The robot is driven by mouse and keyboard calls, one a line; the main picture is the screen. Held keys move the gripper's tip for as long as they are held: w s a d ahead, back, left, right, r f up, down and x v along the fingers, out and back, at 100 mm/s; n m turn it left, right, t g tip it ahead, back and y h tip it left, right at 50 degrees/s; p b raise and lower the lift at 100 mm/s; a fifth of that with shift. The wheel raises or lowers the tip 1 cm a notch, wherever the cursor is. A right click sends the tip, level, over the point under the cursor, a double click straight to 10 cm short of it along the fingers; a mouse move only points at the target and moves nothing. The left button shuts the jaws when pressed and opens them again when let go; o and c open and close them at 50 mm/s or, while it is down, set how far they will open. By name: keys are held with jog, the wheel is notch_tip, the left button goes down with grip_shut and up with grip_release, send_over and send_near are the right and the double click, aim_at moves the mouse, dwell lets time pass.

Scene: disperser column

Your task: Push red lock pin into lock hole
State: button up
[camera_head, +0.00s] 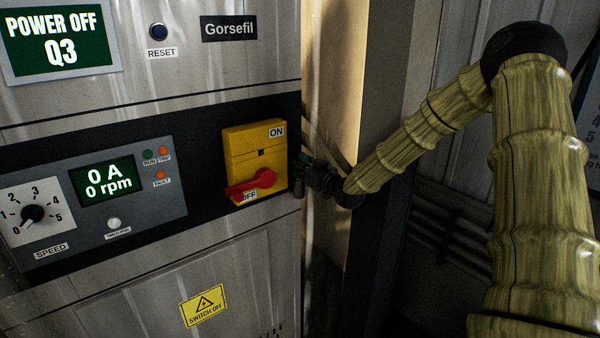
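A yellow switch plate (242,145) is on the dark band of the cabinet front. It bears a red rotary handle (250,184), which lies nearly level with its lever to the left, by the OFF label. A small dark mark (262,152) shows on the plate above the handle; I cannot tell whether it is the lock hole. I cannot make out a separate red lock pin. My gripper (306,167) is small and dark, just right of the plate at the cabinet's edge. Its fingers are too dark and small to read, and I see nothing clearly held.
The display (60,40) reads POWER OFF Q3. The speed panel (165,205) shows 0 A and 0 rpm, with a black knob (33,214) at 0. A beige post (335,80) stands behind my gripper. The space before the cabinet looks free.

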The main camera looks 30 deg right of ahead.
grip_shut()
jog(key=shift+r+b, duration=0.1)
jog(key=shift+b, duration=0.2)
